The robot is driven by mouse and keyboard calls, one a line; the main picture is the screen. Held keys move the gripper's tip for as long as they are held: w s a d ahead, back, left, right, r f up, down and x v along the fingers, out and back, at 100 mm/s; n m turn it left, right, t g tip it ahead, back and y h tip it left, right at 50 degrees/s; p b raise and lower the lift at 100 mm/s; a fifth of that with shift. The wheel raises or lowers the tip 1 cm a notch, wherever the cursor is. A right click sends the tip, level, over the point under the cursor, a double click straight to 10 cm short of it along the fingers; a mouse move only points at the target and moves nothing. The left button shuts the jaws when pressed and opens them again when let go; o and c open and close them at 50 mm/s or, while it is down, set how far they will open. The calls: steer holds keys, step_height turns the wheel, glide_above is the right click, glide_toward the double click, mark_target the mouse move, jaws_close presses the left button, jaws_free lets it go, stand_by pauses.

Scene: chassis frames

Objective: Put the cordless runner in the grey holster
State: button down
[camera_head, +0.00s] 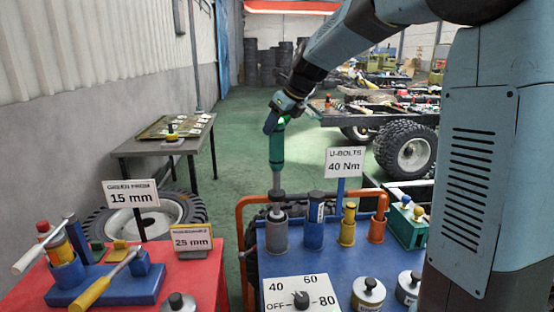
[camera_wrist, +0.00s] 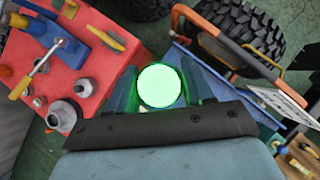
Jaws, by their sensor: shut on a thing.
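The cordless runner (camera_head: 276,148) has a green body with a narrower grey lower end, and it hangs about upright. My gripper (camera_head: 284,108) is shut on its upper part. In the wrist view the runner's bright green round end (camera_wrist: 162,86) shows between the fingers of my gripper (camera_wrist: 165,92). The grey holster (camera_head: 276,236) stands at the left end of a row on the blue cart. The runner's lower end lines up with the holster's dark top in the head view. I cannot tell whether it is inside, just above or behind it. The holster is hidden in the wrist view.
Blue (camera_head: 314,235), yellow (camera_head: 348,228) and orange (camera_head: 377,230) holsters stand to the right. A U-bolts sign (camera_head: 345,162) rises behind them. An orange rail (camera_head: 240,228) edges the blue cart (camera_head: 340,262). A red table (camera_head: 216,281) with tools is at left.

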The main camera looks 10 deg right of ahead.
mark_target(276, 155)
steer(key=shift+f, duration=4.75)
steer(key=shift+c, duration=2.2)
jaws_free()
steer(key=v, duration=1.1)
steer(key=s+d+f+n+h, duration=0.1)
steer(key=s+d+n, duration=0.2)
steer(key=s+n, duration=0.6)
steer(key=s+d+f+n+h, duration=0.2)
steer(key=s+d+n, duration=0.2)
steer(key=s+n, duration=0.5)
steer(key=s+d+f+n+t+h, duration=0.1)
steer(key=s+d+n, duration=0.3)
steer(key=s+n, duration=0.5)
steer(key=s, duration=0.3)
steer(key=shift+s+f+h, duration=0.25)
steer(key=shift+f+h, duration=0.05)
steer(key=shift+f, duration=0.05)
